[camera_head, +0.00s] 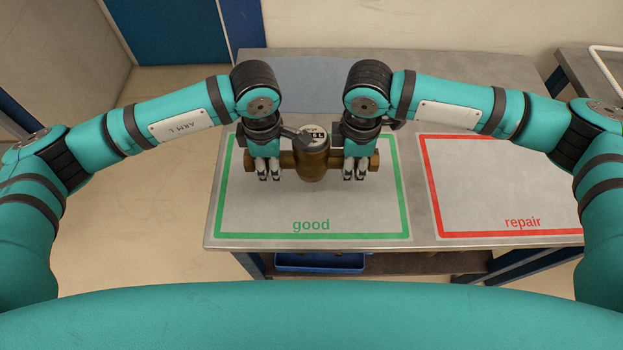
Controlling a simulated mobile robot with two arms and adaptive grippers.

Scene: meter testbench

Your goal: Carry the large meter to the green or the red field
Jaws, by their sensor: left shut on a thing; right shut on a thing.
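The large meter (312,163) is a brown, brass-like body with a pipe stub on each side and a round pale dial on top. It is over the green-framed field (310,236) marked "good", in its upper middle part. I cannot tell whether it touches the surface. My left gripper (269,170) is shut on the left stub. My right gripper (355,170) is shut on the right stub. Both point down. The red-framed field (490,195) marked "repair" lies to the right and is empty.
The grey table (415,240) carries both fields. A blue-grey mat (315,82) lies at the back, behind my grippers. A blue bin (320,262) sits on a shelf under the front edge. Another table (585,75) stands at the far right.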

